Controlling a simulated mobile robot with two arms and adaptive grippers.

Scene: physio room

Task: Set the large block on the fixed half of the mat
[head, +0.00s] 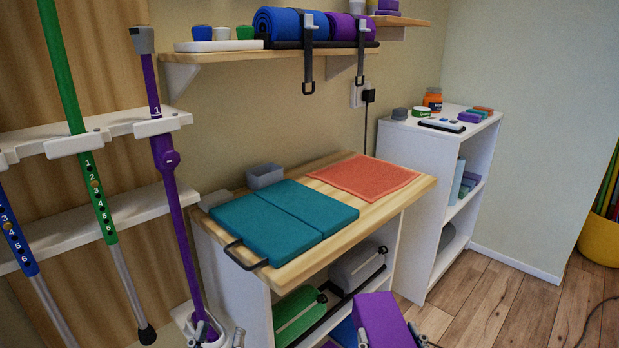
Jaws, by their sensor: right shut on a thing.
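The teal mat (247,226) lies flat on the wooden table top, split by a seam into a left and a right half (308,206). A black handle (243,258) sticks out at the left half's front edge. My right gripper (391,338) is shut on the large purple block (381,318), with a finger on either side. It holds the block tilted in front of the table, below the top; the block's lower part is cut off by the picture edge. My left gripper (217,337) is open and empty at the bottom, left of the block. Both mat halves are bare.
An orange cloth (363,177) lies right of the mat. A grey bin (265,176) and a grey block (214,200) stand behind and left. Green (299,314) and grey (357,266) rolls fill the shelf below. Canes in a rack (98,130) stand at left.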

